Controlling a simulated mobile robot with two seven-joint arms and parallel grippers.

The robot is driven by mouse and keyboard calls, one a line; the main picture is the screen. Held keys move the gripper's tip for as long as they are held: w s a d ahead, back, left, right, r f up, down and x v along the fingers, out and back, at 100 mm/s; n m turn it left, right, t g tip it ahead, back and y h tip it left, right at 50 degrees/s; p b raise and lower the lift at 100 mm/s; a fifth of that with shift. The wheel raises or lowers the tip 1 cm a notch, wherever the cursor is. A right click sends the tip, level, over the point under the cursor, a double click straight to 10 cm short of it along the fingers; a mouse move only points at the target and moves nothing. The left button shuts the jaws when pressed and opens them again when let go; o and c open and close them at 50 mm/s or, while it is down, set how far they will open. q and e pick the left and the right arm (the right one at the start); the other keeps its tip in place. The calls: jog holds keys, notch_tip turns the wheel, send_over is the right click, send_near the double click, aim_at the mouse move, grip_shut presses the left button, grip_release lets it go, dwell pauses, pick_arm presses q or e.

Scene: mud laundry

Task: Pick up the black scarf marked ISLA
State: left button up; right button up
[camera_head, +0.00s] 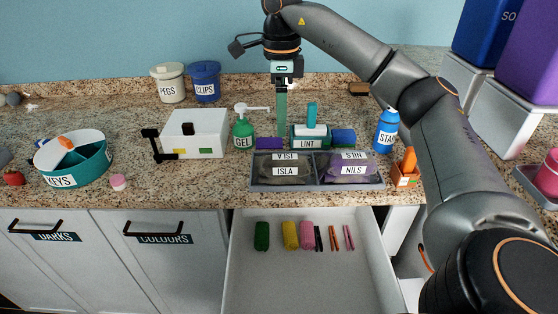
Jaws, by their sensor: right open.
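A dark grey-to-black folded scarf (270,173) lies in the left compartment of a grey two-part tray (318,186) at the counter's front edge. A white ISLA label shows in front of it, and a second label behind it reads upside down. My right gripper (285,85) comes down from above, behind and higher than the tray, apart from the scarf. It is open. A green upright bar shows just below it; I cannot tell whether the two touch. My left gripper is not in view.
A greyish-purple scarf (350,174) lies in the NILS compartment. A green GEL bottle (243,132), a LINT holder (299,143) and a blue STAIN bottle (386,133) stand close around the tray. An open drawer (312,280) with small rolled items juts out below.

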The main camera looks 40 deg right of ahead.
jog(key=b, duration=0.1)
send_over(279, 156)
jog(key=s, duration=0.1)
notch_tip(279, 156, down, 6)
jog(key=shift+r, duration=0.15)
jog(key=f, duration=0.6)
jog(key=shift+w+f, duration=0.25)
jog(key=shift+w, duration=0.15)
grip_shut()
